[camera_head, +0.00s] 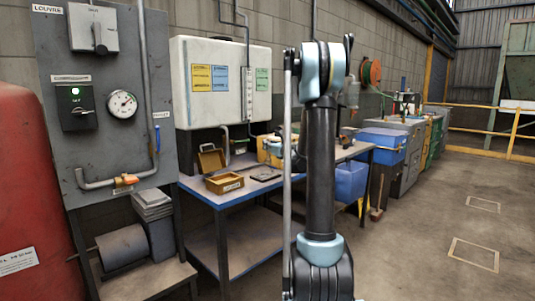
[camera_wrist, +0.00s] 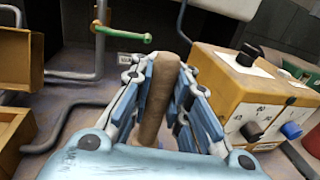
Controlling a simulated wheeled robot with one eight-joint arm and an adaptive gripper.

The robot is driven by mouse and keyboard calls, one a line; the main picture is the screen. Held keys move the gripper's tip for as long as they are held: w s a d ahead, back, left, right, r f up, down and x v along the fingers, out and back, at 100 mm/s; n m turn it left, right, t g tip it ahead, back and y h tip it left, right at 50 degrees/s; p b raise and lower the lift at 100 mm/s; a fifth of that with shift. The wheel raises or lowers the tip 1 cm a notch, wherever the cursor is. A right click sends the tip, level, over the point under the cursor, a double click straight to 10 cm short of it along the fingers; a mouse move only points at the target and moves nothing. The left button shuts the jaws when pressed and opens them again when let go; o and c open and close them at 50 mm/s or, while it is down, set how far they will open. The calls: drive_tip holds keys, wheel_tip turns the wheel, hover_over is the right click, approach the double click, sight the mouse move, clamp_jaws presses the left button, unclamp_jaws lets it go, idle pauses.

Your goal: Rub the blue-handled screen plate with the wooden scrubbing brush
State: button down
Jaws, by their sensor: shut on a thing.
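In the wrist view, my gripper (camera_wrist: 162,82) is shut on a brown wooden handle (camera_wrist: 158,105), which stands up between the blue-grey fingers. It looks like the handle of the scrubbing brush; its bristles are hidden. In the head view, my arm covers most of the gripper, which is over the blue-edged workbench (camera_head: 200,192). A dark flat piece (camera_head: 265,176) lies on the bench near its front edge; I cannot tell whether it is the screen plate. No blue handle shows clearly on it.
An open wooden box (camera_head: 223,184) stands on the bench at left. A yellow box with knobs (camera_wrist: 240,90) is close to the gripper's right. A green-handled tap (camera_wrist: 120,33) sticks out behind. A blue bin (camera_head: 351,181) is right of my arm. The floor at right is mostly clear.

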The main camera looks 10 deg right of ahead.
drive_tip(key=shift+r, duration=1.25)
